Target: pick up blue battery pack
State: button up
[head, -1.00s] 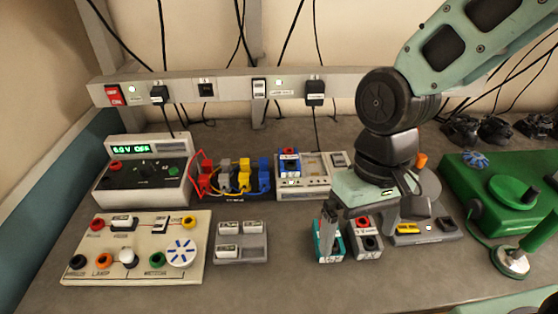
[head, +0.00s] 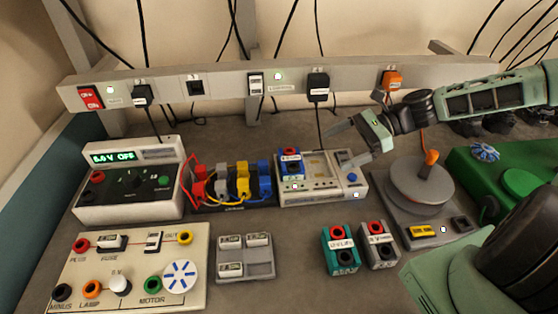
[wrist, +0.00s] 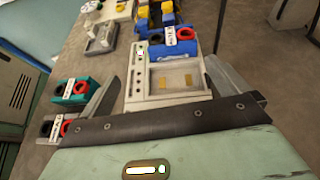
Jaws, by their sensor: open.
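The blue battery pack (head: 290,164) stands in the left bay of the pale charger (head: 318,192), with a white label and a red terminal on top. It also shows in the wrist view (wrist: 176,44), beyond my fingertips. My gripper (head: 340,150) is open and empty. It hangs over the right part of the charger, to the right of the blue pack. In the wrist view, the fingers (wrist: 163,76) spread apart with the charger's empty bay between them. The blue pack is apart from both fingers.
A teal pack (head: 340,250) and a grey pack (head: 379,246) stand on the bench in front of the charger. Wired coloured blocks (head: 238,182) stand close on its left, a turntable (head: 418,187) on its right. A power rail (head: 225,87) runs behind.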

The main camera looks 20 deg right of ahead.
aim_at(298, 157)
jog(key=shift+w+d+r+m+t, duration=0.1)
jog(key=shift+w+d+m+t, duration=0.2)
jog(key=shift+w+d+m, duration=0.15)
jog(key=shift+w+y, duration=0.2)
jog(key=shift+y, duration=0.1)
jog(key=p+x, duration=0.2)
jog(key=x, duration=0.4)
jog(key=shift+a, duration=0.15)
jog(key=p+x, duration=0.2)
jog(key=x, duration=0.2)
jog(key=shift+w+a, duration=0.15)
jog(key=shift+w, duration=0.05)
jog(key=shift+w+a+f, duration=0.1)
jog(key=shift+a+f, duration=0.3)
jog(key=c, duration=1.1)
jog(key=shift+c, duration=0.7)
jog(key=shift+r+p, duration=0.2)
jog(key=shift+p, duration=0.15)
